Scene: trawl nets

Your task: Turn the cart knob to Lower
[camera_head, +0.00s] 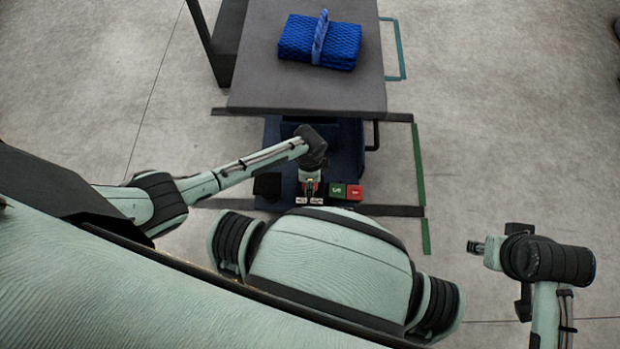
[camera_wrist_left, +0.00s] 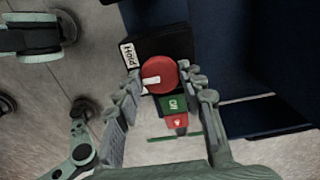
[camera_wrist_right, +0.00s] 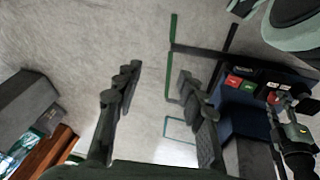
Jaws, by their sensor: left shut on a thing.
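The cart knob (camera_wrist_left: 158,75) is round and red with a white pointer bar, in the left wrist view. Its bar points to the left, a little below the white "Hold" label (camera_wrist_left: 130,55). My left gripper (camera_wrist_left: 158,84) is shut on the knob, with a finger on each side. In the head view my left gripper (camera_head: 311,190) reaches down to the cart's (camera_head: 345,147) near end and hides most of the knob. No "Lower" label can be made out. My right gripper (camera_wrist_right: 160,88) is open and empty; in the head view it (camera_head: 476,247) is off to the right.
A green box (camera_head: 338,190) and a red box (camera_head: 355,192) sit beside the knob. Green floor lines (camera_head: 419,165) run to the right; the floor there is clear.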

